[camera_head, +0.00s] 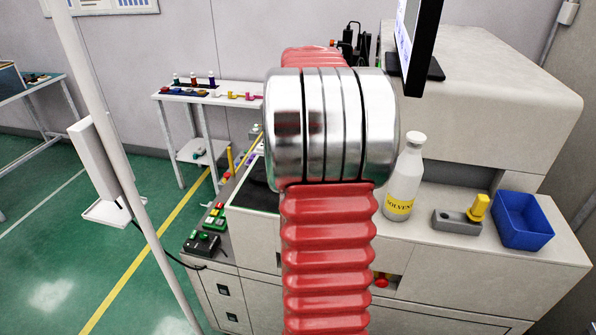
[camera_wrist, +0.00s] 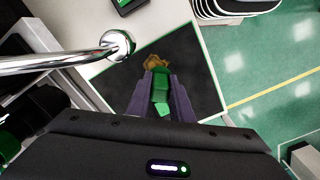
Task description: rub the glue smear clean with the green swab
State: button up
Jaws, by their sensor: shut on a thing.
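In the wrist view my gripper (camera_wrist: 160,84) is shut on the green swab (camera_wrist: 160,100), which lies between its two purple fingers. The fingers point at a dark square panel (camera_wrist: 192,62) with a light border. An amber-brown patch, seemingly the glue smear (camera_wrist: 153,61), shows on the panel just beyond the fingertips. The swab's far end meets or overlaps the patch in the picture; I cannot tell whether they touch. In the head view, my red arm hides my gripper, the swab and the smear. Only a dark strip of the panel (camera_head: 254,192) shows there, left of the arm.
A solvent bottle (camera_head: 403,180), a grey holder (camera_head: 456,221) with a yellow-handled piece (camera_head: 478,207), and a blue bin (camera_head: 523,220) stand right of my arm. A monitor (camera_head: 417,40) is above. In the wrist view a shiny metal rod (camera_wrist: 65,60) reaches near the panel's left edge.

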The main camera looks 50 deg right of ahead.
jog(key=shift+w+d, duration=0.1)
jog(key=shift+d, duration=0.2)
jog(key=shift+w+d, duration=0.2)
jog(key=shift+d, duration=0.2)
jog(key=shift+s+a+f, duration=0.1)
jog(key=shift+a, duration=0.05)
dwell(0.5)
jog(key=shift+s+a, duration=0.15)
jog(key=shift+a, duration=0.25)
jog(key=shift+a, duration=0.15)
jog(key=shift+s+a, duration=0.2)
jog(key=shift+a, duration=0.1)
jog(key=shift+a, duration=0.2)
dwell(0.4)
jog(key=shift+s+a, duration=0.2)
jog(key=shift+a, duration=0.1)
jog(key=shift+s, duration=0.1)
